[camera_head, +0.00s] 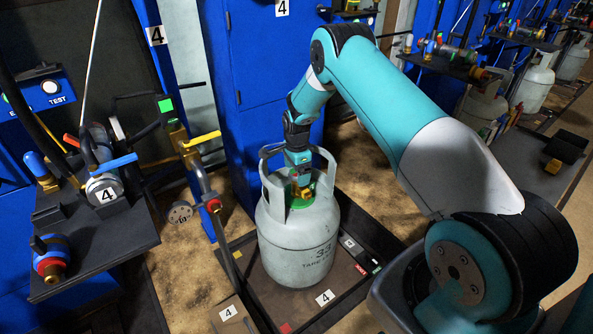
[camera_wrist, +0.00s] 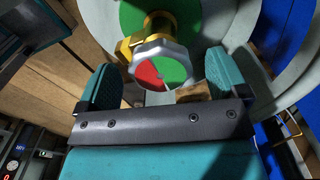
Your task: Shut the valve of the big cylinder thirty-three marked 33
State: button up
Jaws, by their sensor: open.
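The big grey cylinder marked 33 (camera_head: 290,240) stands upright on a low dark platform (camera_head: 262,284) in the head view. Its top is green inside a raised collar with handle openings. Its brass valve (camera_head: 304,194) is partly hidden by my gripper (camera_head: 299,182), which reaches down inside the collar. In the wrist view the valve's silver, many-sided knob (camera_wrist: 160,68) has a red and green face. My gripper (camera_wrist: 161,84) is open, with one teal finger on each side of the knob. A gap shows on both sides of the knob.
The cylinder's collar (camera_head: 330,165) closely surrounds my gripper. A blue cabinet (camera_head: 262,60) stands behind. On the left are a dark shelf (camera_head: 105,240) with fittings and a pipe with a yellow lever (camera_head: 202,139). More grey cylinders (camera_head: 536,85) stand at the far right.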

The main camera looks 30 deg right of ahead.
notch_tip(320, 180, up, 18)
jog(key=p, duration=0.1)
jog(key=shift+f+p, duration=0.25)
jog(key=shift+p, duration=0.15)
